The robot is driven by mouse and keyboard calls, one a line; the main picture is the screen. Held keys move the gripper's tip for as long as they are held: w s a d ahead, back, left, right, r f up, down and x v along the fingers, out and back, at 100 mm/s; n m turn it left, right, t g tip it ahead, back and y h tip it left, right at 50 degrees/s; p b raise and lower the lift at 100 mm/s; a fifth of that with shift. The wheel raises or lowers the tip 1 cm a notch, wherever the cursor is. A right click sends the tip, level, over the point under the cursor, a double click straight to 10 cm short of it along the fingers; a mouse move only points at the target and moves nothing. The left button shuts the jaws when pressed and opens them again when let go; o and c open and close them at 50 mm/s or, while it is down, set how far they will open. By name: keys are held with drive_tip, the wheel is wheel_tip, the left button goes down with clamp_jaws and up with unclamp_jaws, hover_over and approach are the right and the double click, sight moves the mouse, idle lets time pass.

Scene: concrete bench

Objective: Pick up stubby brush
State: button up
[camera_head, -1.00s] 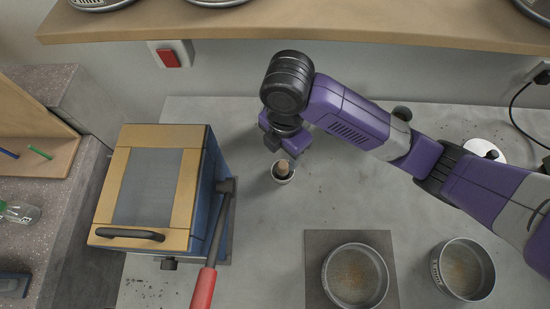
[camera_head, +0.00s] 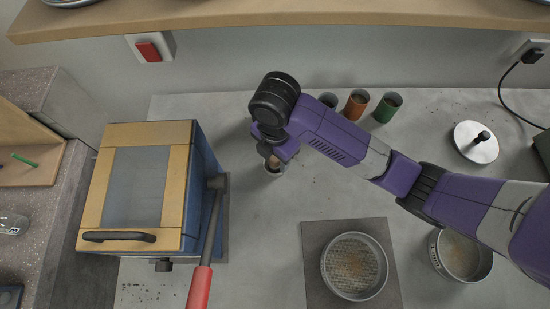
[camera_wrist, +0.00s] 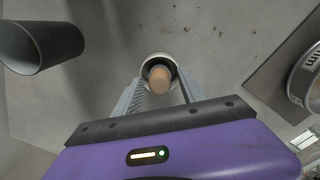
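The stubby brush shows as a short tan wooden handle (camera_wrist: 159,77) standing in a small pale cup (camera_wrist: 150,61) in the wrist view. Its bristle end is hidden inside the cup. My gripper (camera_wrist: 160,90) is open, with one grey finger on each side of the handle; small gaps seem to separate them from it. In the head view my gripper (camera_head: 268,150) hangs right over the cup (camera_head: 274,171) and covers most of it and the brush.
A wooden-framed box (camera_head: 140,190) with a red-handled lever (camera_head: 200,285) stands to the left. An orange cup (camera_head: 356,104) and a green cup (camera_head: 388,107) stand behind my arm. Round pans (camera_head: 354,266) (camera_head: 462,255) are at the front right; a lid (camera_head: 475,142) lies farther back.

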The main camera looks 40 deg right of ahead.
clamp_jaws()
drive_tip(key=shift+r, duration=0.1)
drive_tip(key=shift+r, duration=1.45)
drive_tip(key=shift+d+r, duration=0.2)
drive_tip(key=shift+r, duration=0.1)
drive_tip(key=s+d+b, duration=0.5)
drive_tip(key=s+d, duration=0.5)
drive_tip(key=d, duration=0.4)
drive_tip(key=shift+s+b, duration=0.3)
drive_tip(key=shift+d, duration=0.1)
